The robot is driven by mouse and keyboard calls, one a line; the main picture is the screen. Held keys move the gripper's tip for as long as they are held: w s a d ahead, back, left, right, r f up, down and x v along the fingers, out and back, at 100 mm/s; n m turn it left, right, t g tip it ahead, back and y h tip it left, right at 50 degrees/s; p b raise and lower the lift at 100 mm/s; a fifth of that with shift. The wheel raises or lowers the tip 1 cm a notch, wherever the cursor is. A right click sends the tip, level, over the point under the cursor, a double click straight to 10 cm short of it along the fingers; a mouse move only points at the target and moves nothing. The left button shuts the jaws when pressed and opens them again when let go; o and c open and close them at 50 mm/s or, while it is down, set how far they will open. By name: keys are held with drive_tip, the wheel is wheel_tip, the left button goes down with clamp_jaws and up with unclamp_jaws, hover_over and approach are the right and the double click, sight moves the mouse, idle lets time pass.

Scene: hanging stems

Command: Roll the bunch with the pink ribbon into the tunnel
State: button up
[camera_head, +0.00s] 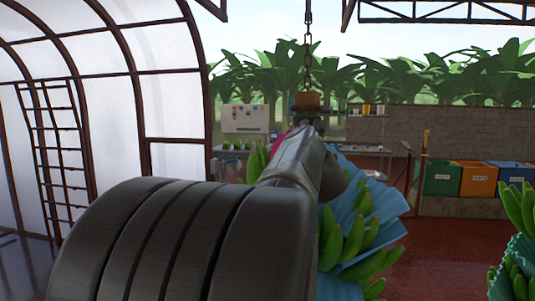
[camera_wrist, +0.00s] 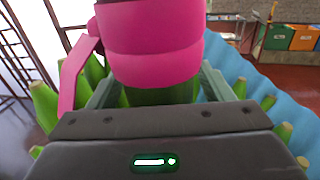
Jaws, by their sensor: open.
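The bunch (camera_head: 350,235) with green bananas and a blue cover hangs in front of me, partly hidden by my arm. Its pink ribbon shows as a sliver (camera_head: 277,142) in the head view. In the wrist view the pink ribbon (camera_wrist: 155,50) is wrapped around the stem, with a loose tail at left. My gripper (camera_wrist: 158,92) is open, with one finger on each side of the green stem just below the ribbon. I cannot tell whether either finger touches it. White panels on arched ribs (camera_head: 110,95), possibly the tunnel, stand at left.
A chain (camera_head: 307,50) and brown block (camera_head: 306,101) hang above the bunch. Green (camera_head: 441,180), orange (camera_head: 478,180) and blue (camera_head: 513,176) bins stand behind right. Red floor lies open between.

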drive_tip(key=shift+w, duration=0.45)
drive_tip(key=c, duration=1.3)
drive_tip(key=shift+c, duration=0.2)
